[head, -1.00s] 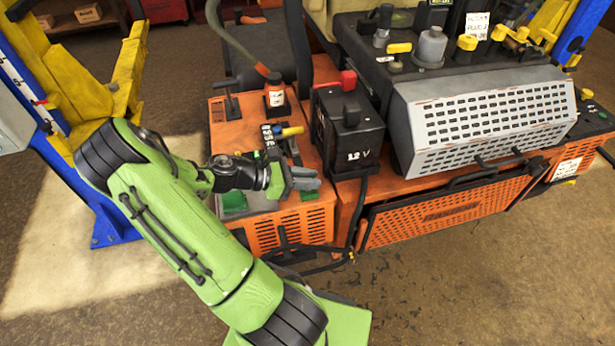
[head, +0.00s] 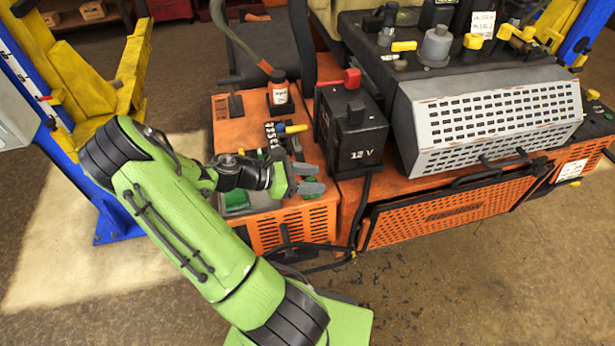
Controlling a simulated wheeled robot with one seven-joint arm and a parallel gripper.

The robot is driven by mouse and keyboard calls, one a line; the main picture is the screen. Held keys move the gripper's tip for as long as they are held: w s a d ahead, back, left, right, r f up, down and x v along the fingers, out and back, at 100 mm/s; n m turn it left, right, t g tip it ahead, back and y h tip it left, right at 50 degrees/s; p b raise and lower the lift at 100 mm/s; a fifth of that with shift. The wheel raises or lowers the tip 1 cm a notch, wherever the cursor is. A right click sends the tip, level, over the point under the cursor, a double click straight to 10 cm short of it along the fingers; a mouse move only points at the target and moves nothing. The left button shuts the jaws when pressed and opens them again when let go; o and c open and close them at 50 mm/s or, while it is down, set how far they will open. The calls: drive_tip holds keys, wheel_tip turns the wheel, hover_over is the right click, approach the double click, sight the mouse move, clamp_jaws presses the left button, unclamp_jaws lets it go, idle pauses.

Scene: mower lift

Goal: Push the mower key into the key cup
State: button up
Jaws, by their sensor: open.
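My gripper (head: 314,178) is open and empty, its two grey fingers pointing right. In the view it overlaps the front right part of the orange deck (head: 222,128) of the machine, left of and below the black 12 V battery box. Whether it touches anything there I cannot tell. I cannot make out the mower key or the key cup for certain; both may be small or hidden behind the gripper and wrist.
The 12 V battery box (head: 357,148) stands close to the right of my gripper. A bottle (head: 279,92) stands on the deck behind. A green pad (head: 236,199) lies by my wrist. A perforated grey cover (head: 490,118) is further right. The floor in front is clear.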

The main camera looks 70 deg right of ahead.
drive_tip(key=p+v, duration=0.1)
drive_tip(key=v, duration=1.4)
drive_tip(key=shift+w, duration=0.35)
drive_tip(key=shift+a, duration=0.15)
